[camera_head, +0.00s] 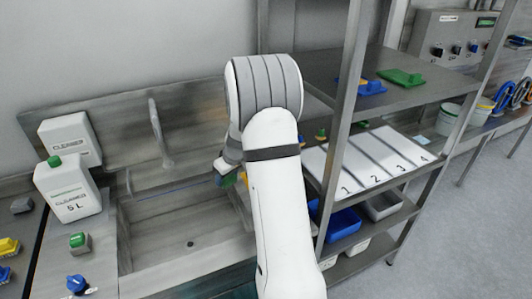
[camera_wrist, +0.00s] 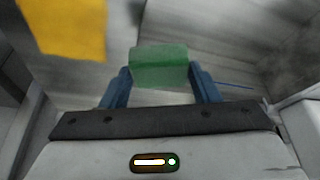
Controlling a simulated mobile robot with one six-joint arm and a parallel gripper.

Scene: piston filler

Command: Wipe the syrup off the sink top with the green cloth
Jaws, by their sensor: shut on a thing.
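My gripper (camera_wrist: 160,70) is shut on the green cloth (camera_wrist: 160,64), which sits between its two blue fingers in the wrist view. In the head view my gripper (camera_head: 222,176) is over the right part of the sink basin, mostly hidden behind my arm. The metal sink top (camera_head: 103,250) runs around the basin, and my arm covers its right side. I cannot make out the syrup in either view. Whether the cloth touches a surface is not clear.
A yellow thing (camera_wrist: 65,28) shows close in the wrist view. The shelf rack's post (camera_head: 337,130) stands right of my arm.

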